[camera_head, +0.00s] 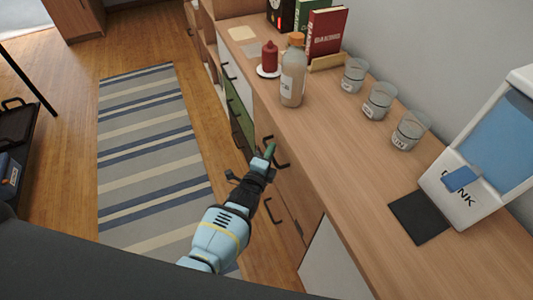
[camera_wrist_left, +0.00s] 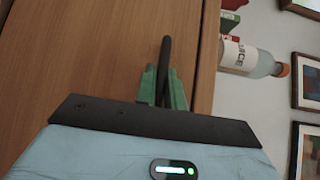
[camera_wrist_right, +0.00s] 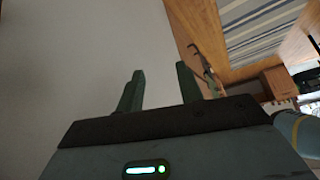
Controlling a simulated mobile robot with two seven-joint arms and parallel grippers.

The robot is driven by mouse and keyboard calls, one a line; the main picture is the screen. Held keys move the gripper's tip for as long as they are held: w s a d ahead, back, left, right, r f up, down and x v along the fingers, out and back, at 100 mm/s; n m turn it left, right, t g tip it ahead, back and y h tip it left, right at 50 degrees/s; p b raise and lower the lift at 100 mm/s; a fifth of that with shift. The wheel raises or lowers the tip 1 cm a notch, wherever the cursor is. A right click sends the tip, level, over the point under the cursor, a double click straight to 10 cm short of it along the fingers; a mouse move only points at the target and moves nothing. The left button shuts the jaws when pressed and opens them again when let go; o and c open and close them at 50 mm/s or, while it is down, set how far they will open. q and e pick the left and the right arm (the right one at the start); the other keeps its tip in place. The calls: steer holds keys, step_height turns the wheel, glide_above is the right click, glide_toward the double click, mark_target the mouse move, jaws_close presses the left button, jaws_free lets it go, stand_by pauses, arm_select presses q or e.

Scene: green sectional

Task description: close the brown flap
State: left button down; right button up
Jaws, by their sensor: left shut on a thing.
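The brown flap (camera_wrist_left: 95,55) is a wood-grain panel filling much of the left wrist view. It is part of the brown fronts under the counter in the head view. Its black bar handle (camera_wrist_left: 165,55) stands out between the green fingers of my left gripper (camera_wrist_left: 164,88). The left gripper (camera_head: 269,152) is shut on this handle, at the counter's front edge in the head view. I cannot tell exactly how far the flap stands open. My right gripper (camera_wrist_right: 160,88) shows only in the right wrist view, open with nothing between its fingers.
The counter (camera_head: 340,160) holds a bottle (camera_head: 292,75), a red candle (camera_head: 270,57), several glass jars (camera_head: 380,100), books (camera_head: 326,32) and a drink dispenser (camera_head: 480,165). A second black handle (camera_head: 272,210) is on the lower front. A striped rug (camera_head: 150,150) lies on open floor.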

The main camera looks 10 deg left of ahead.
arm_select(q)
steer(key=shift+w+d+r, duration=0.15)
steer(key=shift+d+r, duration=0.1)
steer(key=shift+r, duration=0.05)
steer(key=c, duration=1.5)
jaws_free()
steer(key=shift+w+d+f, duration=0.1)
